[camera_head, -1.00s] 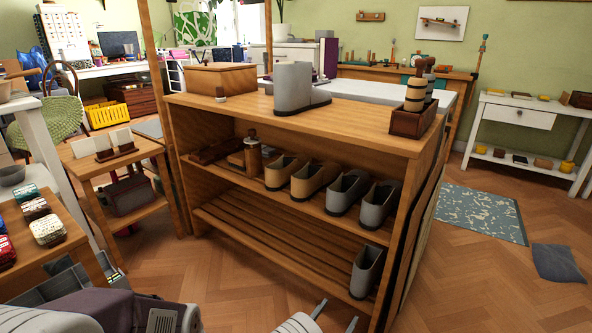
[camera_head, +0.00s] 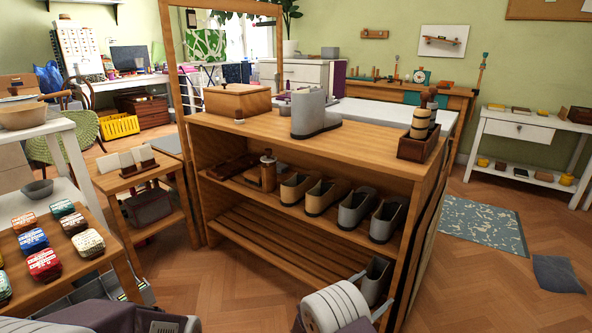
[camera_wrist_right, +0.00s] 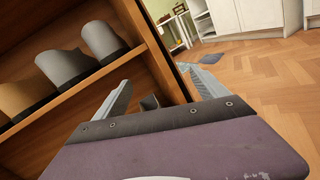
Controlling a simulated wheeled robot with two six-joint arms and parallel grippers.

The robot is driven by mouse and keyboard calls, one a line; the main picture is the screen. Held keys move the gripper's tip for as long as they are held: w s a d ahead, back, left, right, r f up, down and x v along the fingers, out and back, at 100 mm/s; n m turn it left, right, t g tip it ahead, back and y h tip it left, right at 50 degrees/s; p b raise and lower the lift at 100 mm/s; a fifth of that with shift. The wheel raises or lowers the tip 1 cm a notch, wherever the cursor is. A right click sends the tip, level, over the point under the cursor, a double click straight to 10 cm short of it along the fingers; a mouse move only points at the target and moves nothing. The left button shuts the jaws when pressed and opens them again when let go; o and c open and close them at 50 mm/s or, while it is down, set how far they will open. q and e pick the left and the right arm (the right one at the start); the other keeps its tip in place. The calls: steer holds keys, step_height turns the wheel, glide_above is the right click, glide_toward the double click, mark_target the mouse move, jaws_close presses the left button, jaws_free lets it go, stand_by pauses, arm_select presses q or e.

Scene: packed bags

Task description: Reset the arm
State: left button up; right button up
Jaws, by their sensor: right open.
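My right gripper (camera_head: 377,286) is low in front of the shelf's right end, its two fingers apart. A grey shoe (camera_head: 375,278) on the bottom shelf is close behind the fingers. In the right wrist view, the open right gripper (camera_wrist_right: 160,82) has nothing gripped between its fingers; a dark grey piece (camera_wrist_right: 149,102) shows beyond them. My left arm (camera_head: 100,316) is at the bottom left; a small part of what looks like my left gripper (camera_head: 145,290) shows by the side table, and its jaws cannot be made out.
The wooden shelf (camera_head: 290,140) fills the middle, with several shoes on its middle board and grey boots (camera_head: 312,115) on top. A wooden box (camera_head: 237,101) and a caddy (camera_head: 418,146) also stand on top. A table with colored packs (camera_head: 62,238) is at left.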

steer(key=s+d+r+m+g+p, duration=0.7)
steer(key=s+d+r+m+g, duration=0.35)
steer(key=r, duration=0.45)
steer(key=s+d+m+g+y+p, duration=0.1)
steer(key=s+m+g+y+p, duration=0.4)
steer(key=s, duration=0.7)
steer(key=s+a+f+m+t+y, duration=0.2)
steer(key=s+a+m+y, duration=0.1)
steer(key=a+y, duration=0.3)
steer(key=s+a+f+m+t+y, duration=0.2)
steer(key=a+m+y, duration=0.1)
steer(key=a, duration=0.4)
step_height(320, 180, up, 38)
steer(key=w+a+m+t+p, duration=0.1)
steer(key=w+a+p, duration=0.1)
steer(key=p, duration=3.5)
steer(key=shift+w+f+t+y, duration=0.25)
steer(key=shift+w+t+y, duration=0.1)
steer(key=shift+w+y, duration=0.05)
